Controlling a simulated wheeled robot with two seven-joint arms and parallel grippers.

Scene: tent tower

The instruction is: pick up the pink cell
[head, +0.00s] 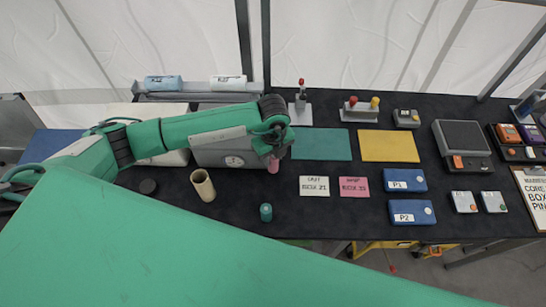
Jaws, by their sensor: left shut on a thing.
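The pink cell (273,167) is a small pink cylinder at the middle of the dark table. My left gripper (272,155) is shut on it from above, and the cell's lower part shows below the fingers. The gripper hides its top. I cannot tell whether its base touches the table. A green cell (266,212) stands apart, closer to the front edge. My right gripper is not in view.
A beige tube (203,185) and a black disc (148,186) stand to the left. A grey device (222,156) is behind the gripper. White (314,186) and pink (354,187) cards and blue boxes P1 (405,180) and P2 (412,212) lie to the right.

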